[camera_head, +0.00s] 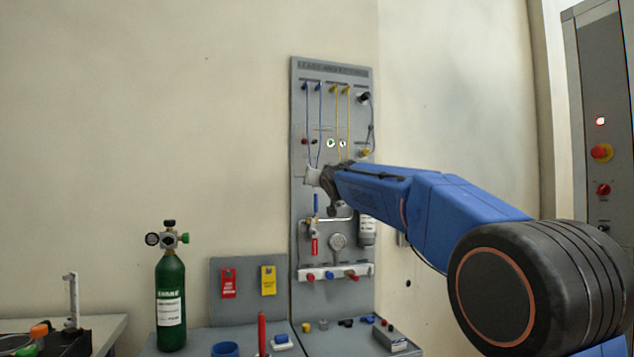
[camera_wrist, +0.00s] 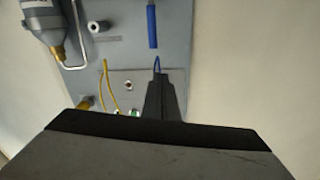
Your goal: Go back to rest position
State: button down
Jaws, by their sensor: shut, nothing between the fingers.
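My gripper (camera_head: 329,180) is in front of the middle of the grey trainer panel (camera_head: 333,68) in the head view. In the wrist view its dark fingers (camera_wrist: 158,98) are together with nothing between them. My blue arm reaches in from the right and hides part of the panel in the head view. A grey cylinder with a brass end (camera_wrist: 42,25) shows at the upper left of the wrist view.
A green oxygen cylinder (camera_head: 171,290) stands upright left of the panel. A red tag (camera_head: 229,283) and a yellow tag (camera_head: 268,280) hang on a low grey board. Small parts and a grey box (camera_head: 392,338) lie on the bench. A grey cabinet with red buttons (camera_head: 603,190) stands at right.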

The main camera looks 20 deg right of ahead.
jog(key=s+a+f+n+g, duration=0.1)
jog(key=s+f+g, duration=0.5)
jog(key=s+f, duration=2)
jog(key=s+a+f+n+g+y, duration=0.1)
jog(key=s+f+g, duration=0.6)
jog(key=s+f, duration=1.9)
jog(key=s, duration=0.6)
jog(key=shift+a+f+n+g, duration=0.15)
jog(key=shift+f+n+g, duration=0.15)
jog(key=shift+n, duration=0.1)
